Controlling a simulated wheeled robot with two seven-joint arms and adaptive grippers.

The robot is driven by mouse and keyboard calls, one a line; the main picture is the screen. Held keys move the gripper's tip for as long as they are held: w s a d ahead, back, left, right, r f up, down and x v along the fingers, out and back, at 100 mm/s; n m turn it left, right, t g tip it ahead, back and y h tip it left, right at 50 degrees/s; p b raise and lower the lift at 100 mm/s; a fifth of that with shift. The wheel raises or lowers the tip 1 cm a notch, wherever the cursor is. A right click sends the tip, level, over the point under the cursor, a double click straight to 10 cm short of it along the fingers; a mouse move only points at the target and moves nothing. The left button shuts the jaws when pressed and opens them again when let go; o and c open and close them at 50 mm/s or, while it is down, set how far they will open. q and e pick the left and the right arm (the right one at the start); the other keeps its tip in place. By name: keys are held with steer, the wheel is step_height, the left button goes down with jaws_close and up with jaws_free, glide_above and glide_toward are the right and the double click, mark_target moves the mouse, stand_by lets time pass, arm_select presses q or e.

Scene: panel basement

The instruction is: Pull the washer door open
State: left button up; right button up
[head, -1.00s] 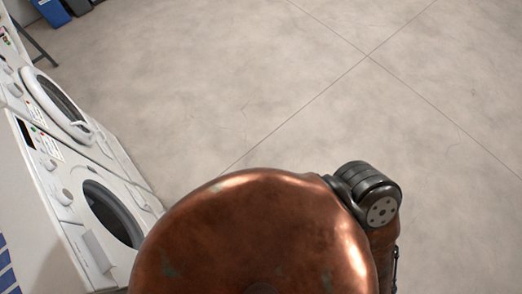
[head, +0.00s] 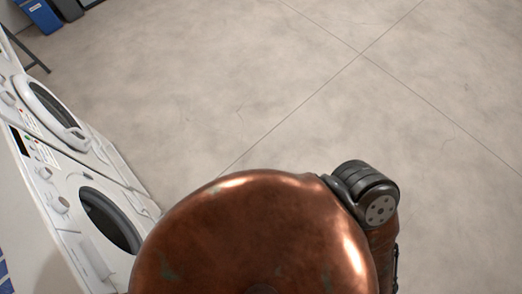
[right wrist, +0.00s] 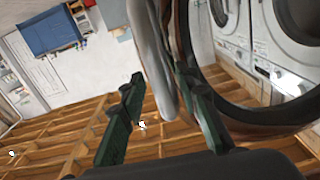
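A white washer (head: 60,190) stands at the left edge in the head view, with a dark round porthole (head: 110,220). Beyond it, another white machine has a round white-rimmed door (head: 55,110). In the right wrist view, my right gripper (right wrist: 160,90) shows two dark green fingers spread apart. A pale door rim (right wrist: 152,60) passes between them, close to the right-hand finger; contact is unclear. A large dark ring (right wrist: 215,95) curves at the right of that view. I cannot tell which machine this door belongs to. My left gripper is not in view.
More white machine fronts (right wrist: 255,40) show at the upper right in the wrist view, with wooden beams (right wrist: 60,140) below. Blue bins (head: 42,15) stand at the far left.

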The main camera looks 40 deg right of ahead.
steer(key=s+d, duration=0.2)
steer(key=s, duration=1)
steer(key=shift+w, duration=0.15)
